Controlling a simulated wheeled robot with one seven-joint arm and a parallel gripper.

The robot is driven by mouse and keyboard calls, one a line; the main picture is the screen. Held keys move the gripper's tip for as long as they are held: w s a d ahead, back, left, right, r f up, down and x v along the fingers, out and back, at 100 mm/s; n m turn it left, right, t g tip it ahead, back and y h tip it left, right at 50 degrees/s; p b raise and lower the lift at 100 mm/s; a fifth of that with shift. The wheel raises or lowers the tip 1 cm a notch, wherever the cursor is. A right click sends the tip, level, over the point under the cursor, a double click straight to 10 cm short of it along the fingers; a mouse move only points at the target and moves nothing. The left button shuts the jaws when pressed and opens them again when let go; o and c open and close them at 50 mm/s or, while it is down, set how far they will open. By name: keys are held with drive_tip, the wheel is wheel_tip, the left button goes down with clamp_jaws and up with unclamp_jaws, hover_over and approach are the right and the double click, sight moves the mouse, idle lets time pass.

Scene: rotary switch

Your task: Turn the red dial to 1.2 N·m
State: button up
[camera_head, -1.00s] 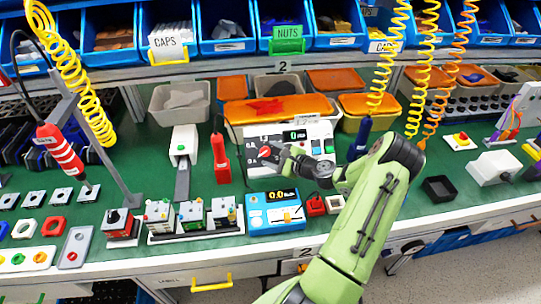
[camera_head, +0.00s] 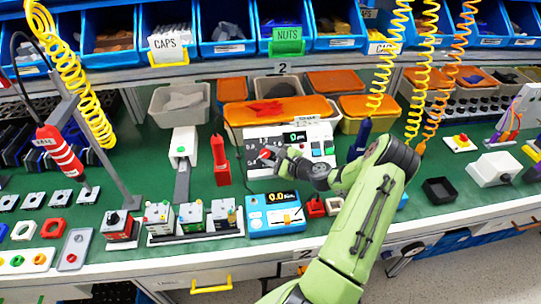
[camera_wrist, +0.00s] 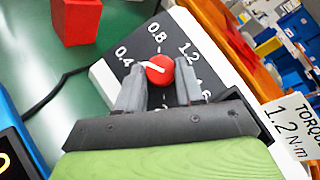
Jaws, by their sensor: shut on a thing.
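The red dial (camera_wrist: 159,70) sits on a black scale plate with white marks 0.4, 0.8 and 1.2, plus a partly covered mark at the right. Its white pointer points left, toward the 0.4 side. My gripper (camera_wrist: 160,74) has one finger on each side of the dial and is shut on it. In the head view, the dial (camera_head: 265,154) shows at the left of the white torque unit (camera_head: 303,134), with my gripper (camera_head: 271,155) at it. A card (camera_wrist: 292,130) reading "TORQUE 1.2 N·m" shows at the right of the wrist view.
A red upright tool (camera_head: 221,160) stands left of the unit. A blue meter (camera_head: 275,213) reading 0.0 lies in front of it. Orange-lidded bins (camera_head: 278,108) stand behind. A black cable runs beside the unit in the wrist view. Coiled hoses hang at the right.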

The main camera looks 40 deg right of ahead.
drive_tip(key=shift+h, duration=0.3)
drive_tip(key=m+h, duration=0.2)
drive_tip(key=m, duration=0.1)
drive_tip(key=m+t, duration=0.1)
drive_tip(key=shift+a+f+m+h, duration=0.25)
drive_tip(key=shift+a+m+h, duration=0.05)
drive_tip(key=shift+m+h, duration=0.1)
drive_tip(key=shift+a+m+h+b, duration=0.2)
drive_tip(key=shift+m+h+b, duration=0.8)
drive_tip(key=shift+m+h, duration=0.9)
drive_tip(key=shift+m, duration=0.5)
drive_tip(key=o, duration=1)
drive_tip(key=shift+o, duration=0.2)
